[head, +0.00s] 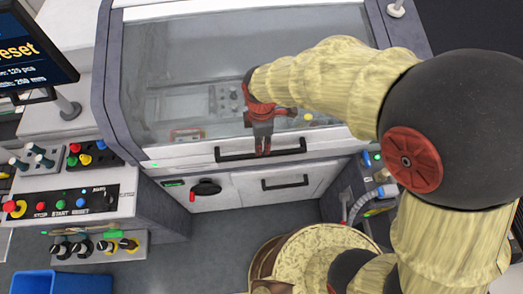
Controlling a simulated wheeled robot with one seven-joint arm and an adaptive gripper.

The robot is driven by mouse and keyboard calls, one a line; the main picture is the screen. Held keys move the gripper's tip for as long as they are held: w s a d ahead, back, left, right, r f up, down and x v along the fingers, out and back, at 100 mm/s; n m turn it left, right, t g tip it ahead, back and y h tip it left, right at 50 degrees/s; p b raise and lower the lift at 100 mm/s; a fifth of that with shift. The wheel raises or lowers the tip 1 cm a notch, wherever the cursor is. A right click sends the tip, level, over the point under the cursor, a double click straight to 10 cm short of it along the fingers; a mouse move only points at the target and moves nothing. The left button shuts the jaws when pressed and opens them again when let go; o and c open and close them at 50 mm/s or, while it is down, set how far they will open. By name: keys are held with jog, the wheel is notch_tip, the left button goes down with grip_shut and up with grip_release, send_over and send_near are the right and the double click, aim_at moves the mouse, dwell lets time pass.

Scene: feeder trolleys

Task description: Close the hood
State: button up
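The hood (190,45) is a large clear panel in a grey frame on the machine. It is down over the work area, with its lower edge just above the white front panel. I cannot tell whether a small gap is left there. A long black handle (232,157) runs along its lower front edge. My red gripper (263,152) hangs in front of the hood, with its fingertips at the middle of the handle. The fingers overlap the handle in this view; whether they grip it or only touch it cannot be told.
Below the hood are a white drawer front with a black handle (285,182) and a black rotary switch (206,188). A button panel (62,205) and a screen (30,50) stand at left. A blue bin (62,283) is on the floor at lower left.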

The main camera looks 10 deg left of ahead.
notch_tip(320, 180, down, 6)
jog(key=shift+f+b, duration=0.25)
jog(key=shift+b, duration=0.05)
jog(key=shift+c, duration=1)
grip_shut()
jog(key=shift+r, duration=0.1)
